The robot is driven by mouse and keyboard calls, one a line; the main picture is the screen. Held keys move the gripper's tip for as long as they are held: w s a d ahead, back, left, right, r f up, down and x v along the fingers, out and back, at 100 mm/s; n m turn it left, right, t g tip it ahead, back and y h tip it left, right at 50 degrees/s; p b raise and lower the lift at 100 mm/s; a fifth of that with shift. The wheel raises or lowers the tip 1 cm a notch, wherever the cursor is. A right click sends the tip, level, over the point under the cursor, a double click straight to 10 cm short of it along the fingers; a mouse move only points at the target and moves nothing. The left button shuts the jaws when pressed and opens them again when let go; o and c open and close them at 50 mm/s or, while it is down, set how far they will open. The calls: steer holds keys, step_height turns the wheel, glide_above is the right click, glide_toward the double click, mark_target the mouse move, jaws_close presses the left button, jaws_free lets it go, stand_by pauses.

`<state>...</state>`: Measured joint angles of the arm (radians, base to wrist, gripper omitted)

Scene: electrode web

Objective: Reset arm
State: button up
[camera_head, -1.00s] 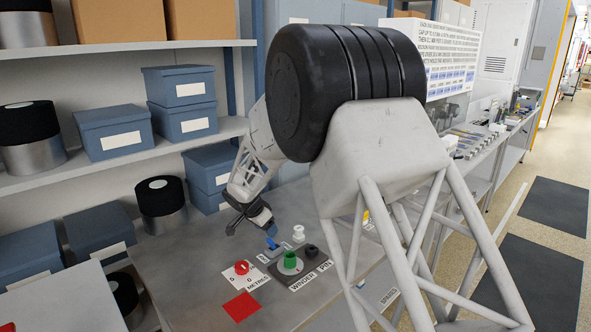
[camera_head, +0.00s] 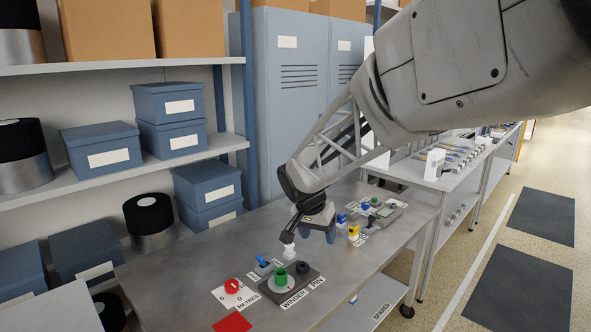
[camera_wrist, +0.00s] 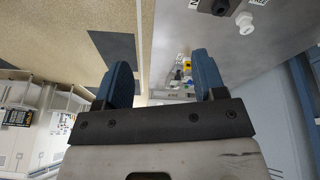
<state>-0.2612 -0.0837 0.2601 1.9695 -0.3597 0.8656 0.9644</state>
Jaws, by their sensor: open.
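My gripper (camera_head: 310,232) is above the grey metal table (camera_head: 185,270), close to the white knob (camera_head: 289,252) in the head view. In the wrist view its two blue-grey fingers (camera_wrist: 162,85) stand wide apart with nothing between them. The white knob also shows in the wrist view (camera_wrist: 245,24), off to the upper right of the fingers. The green cylinder (camera_head: 280,277) stands on a dark plate labelled WINDER, with a black knob (camera_head: 302,267) beside it. I cannot tell in the head view how high the gripper is above the table.
A red dial (camera_head: 232,286) on a METRES card, a blue switch (camera_head: 262,261) and a red square (camera_head: 232,322) are on the table. A yellow block (camera_head: 353,231) and other small parts stand further back.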

steer(key=s+d+r+n+y, duration=0.15)
steer(key=s+d, duration=0.25)
steer(key=s, duration=0.5)
steer(key=s+d+r+n, duration=0.1)
steer(key=s+d+r, duration=0.2)
steer(key=s+d, duration=0.35)
steer(key=s+d+f+n, duration=0.2)
steer(key=s+n, duration=0.1)
steer(key=s, duration=1.6)
steer(key=shift+s+d+f+y, duration=0.15)
steer(key=shift+s+f+y, duration=0.05)
steer(key=shift+s+y, duration=0.2)
steer(key=shift+w, duration=0.1)
